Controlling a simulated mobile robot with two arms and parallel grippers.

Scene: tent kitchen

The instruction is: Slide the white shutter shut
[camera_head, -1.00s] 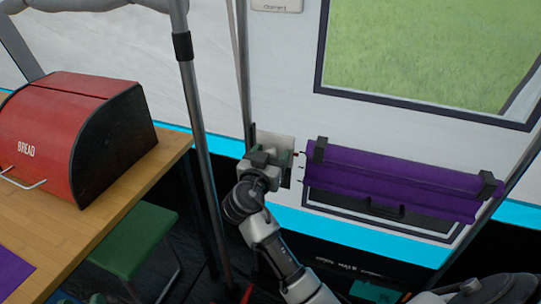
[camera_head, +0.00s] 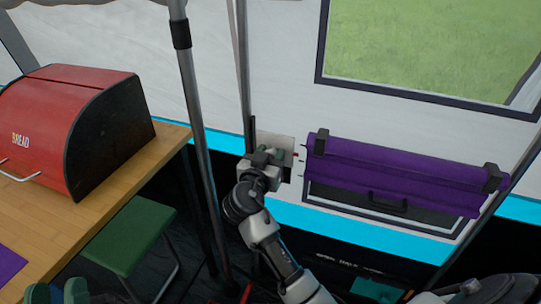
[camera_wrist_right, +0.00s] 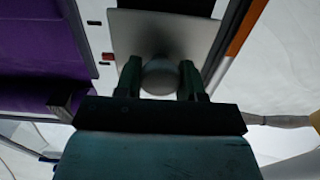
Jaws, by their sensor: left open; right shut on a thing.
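A pale plate with a round knob, which I take to be the white shutter (camera_head: 284,143), sits on the tent wall left of the purple roll. In the right wrist view the plate (camera_wrist_right: 192,28) fills the upper middle. My right gripper (camera_head: 269,153) is at the plate, its fingers on both sides of the grey knob (camera_wrist_right: 160,77), shut on it. The fingers and hand hide part of the plate. My left gripper (camera_head: 66,291) shows only as blue-green fingertips at the lower left edge, open and away from the shutter.
A purple roll (camera_head: 400,174) with dark brackets is right of the plate, above a dark handle (camera_head: 388,204). A grey tent pole (camera_head: 197,130) stands left of my right arm. A red bread box (camera_head: 60,125) sits on the wooden table (camera_head: 110,208) beside a green stool (camera_head: 130,235).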

